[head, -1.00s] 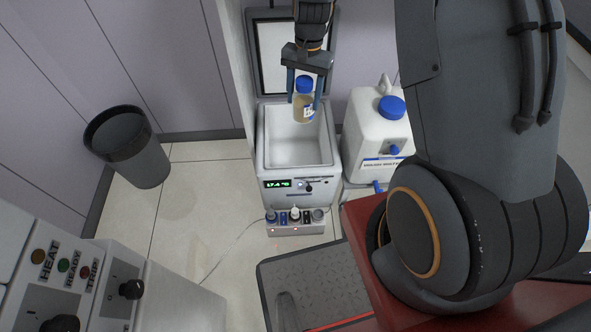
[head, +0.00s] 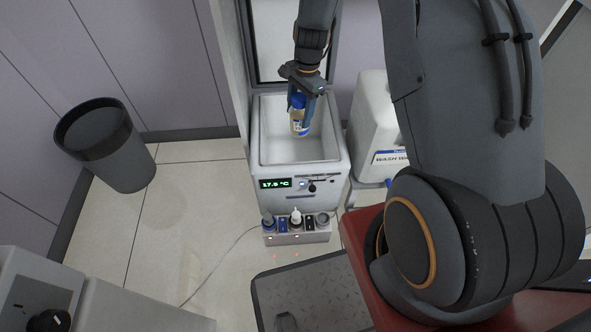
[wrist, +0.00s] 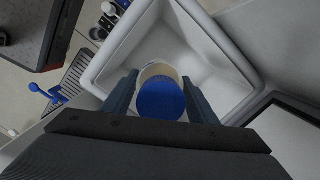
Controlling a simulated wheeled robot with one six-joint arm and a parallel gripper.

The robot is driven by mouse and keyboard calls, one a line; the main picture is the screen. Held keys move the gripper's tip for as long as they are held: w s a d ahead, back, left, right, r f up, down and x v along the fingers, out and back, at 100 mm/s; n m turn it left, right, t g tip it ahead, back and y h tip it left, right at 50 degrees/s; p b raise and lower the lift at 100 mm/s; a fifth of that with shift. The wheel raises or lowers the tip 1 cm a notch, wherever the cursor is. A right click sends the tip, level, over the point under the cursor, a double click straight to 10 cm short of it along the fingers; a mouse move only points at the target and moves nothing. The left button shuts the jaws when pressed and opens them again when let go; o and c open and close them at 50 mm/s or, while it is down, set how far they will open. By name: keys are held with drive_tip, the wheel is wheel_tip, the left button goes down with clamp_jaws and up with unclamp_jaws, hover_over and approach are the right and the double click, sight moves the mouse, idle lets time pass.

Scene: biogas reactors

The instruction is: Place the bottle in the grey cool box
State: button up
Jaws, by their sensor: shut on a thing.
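In the wrist view, the blue cap (wrist: 161,98) lies between my two fingers (wrist: 161,92). The grey cool box (head: 342,150) stands open with its lid raised at the back. The bottle is over the cool box opening or inside it; the exact height is hard to tell. The box's inner wall (wrist: 205,45) shows around the bottle in the wrist view.
A display reading about 17.5 °C (head: 275,184) is on the box front. A rack of small bottles (head: 283,238) stands before it. A white wash waste container (head: 373,115) stands close on the right, a dark bin (head: 105,145) on the left. Floor (head: 195,200) between is clear.

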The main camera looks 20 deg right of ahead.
drive_tip(key=w+f+m+b, duration=0.2)
drive_tip(key=f+b, duration=0.4)
drive_tip(key=f, duration=0.3)
drive_tip(key=w+f+m+b, duration=0.2)
drive_tip(key=f+b, duration=0.4)
drive_tip(key=f, duration=0.4)
drive_tip(key=w+d+f+m+b, duration=0.1)
drive_tip(key=w+f+m+b, duration=0.1)
drive_tip(key=f+b, duration=0.5)
drive_tip(key=shift+w+f+m+t, duration=0.15)
drive_tip(key=shift+f+t, duration=0.05)
drive_tip(key=shift+f, duration=0.6)
drive_tip(key=shift+w+f+m+t, duration=0.1)
drive_tip(key=shift+f+m+t, duration=0.1)
drive_tip(key=shift+f, duration=0.6)
drive_tip(key=shift+f, duration=0.2)
drive_tip(key=o, duration=1.5)
